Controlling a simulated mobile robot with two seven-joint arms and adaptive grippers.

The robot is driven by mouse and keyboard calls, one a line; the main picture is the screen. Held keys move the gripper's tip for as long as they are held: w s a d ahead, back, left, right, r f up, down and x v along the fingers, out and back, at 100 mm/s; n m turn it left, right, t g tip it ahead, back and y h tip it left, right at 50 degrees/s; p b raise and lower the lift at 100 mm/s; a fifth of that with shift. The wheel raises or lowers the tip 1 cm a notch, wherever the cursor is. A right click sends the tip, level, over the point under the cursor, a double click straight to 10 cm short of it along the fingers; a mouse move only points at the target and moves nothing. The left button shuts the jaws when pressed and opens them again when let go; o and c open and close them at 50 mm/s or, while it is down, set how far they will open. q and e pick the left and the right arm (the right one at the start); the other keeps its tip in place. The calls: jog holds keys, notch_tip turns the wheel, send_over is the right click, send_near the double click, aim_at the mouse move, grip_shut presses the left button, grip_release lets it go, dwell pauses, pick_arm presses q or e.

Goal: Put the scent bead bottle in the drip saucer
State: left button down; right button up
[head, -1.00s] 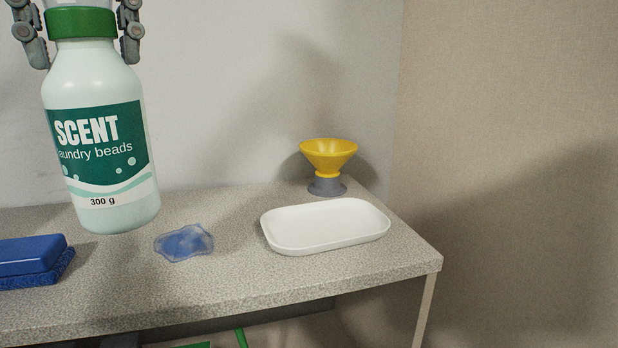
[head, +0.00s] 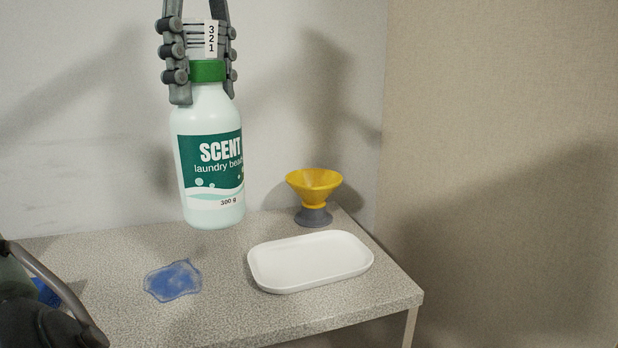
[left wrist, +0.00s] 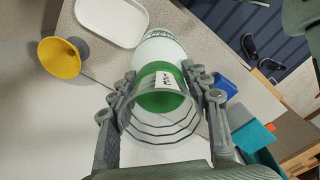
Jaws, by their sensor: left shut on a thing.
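The scent bead bottle (head: 210,170) is pale with a green label, a green collar and a clear ribbed cap marked with numbers. It hangs upright in the head view, above and left of the drip saucer. My left gripper (head: 203,90) is shut on its cap, fingers pointing down; the left wrist view shows the fingers (left wrist: 163,92) on either side of the cap, above the bottle (left wrist: 162,52). The drip saucer (head: 310,262) is a white, shallow, rounded tray, empty, near the right end of the countertop; it also shows in the left wrist view (left wrist: 112,20). My right gripper is not in view.
A yellow funnel on a grey base (head: 313,192) stands behind the saucer by the wall. A blue translucent patch (head: 173,281) lies on the speckled countertop (head: 225,300) to its left. In the left wrist view, a blue object (left wrist: 222,87) and a teal container (left wrist: 254,136) show at the right.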

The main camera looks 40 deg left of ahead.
pick_arm(q)
jog(key=w+d+f, duration=0.2)
jog(key=w+f, duration=0.8)
jog(key=f, duration=0.1)
jog(key=shift+w+d, duration=0.3)
jog(key=shift+d, duration=0.1)
jog(key=c, duration=0.7)
grip_release()
jog(key=shift+c, duration=0.2)
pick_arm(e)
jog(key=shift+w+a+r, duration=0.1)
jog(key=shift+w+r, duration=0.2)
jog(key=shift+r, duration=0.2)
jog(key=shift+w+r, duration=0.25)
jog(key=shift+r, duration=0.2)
pick_arm(q)
jog(key=shift+r, duration=0.1)
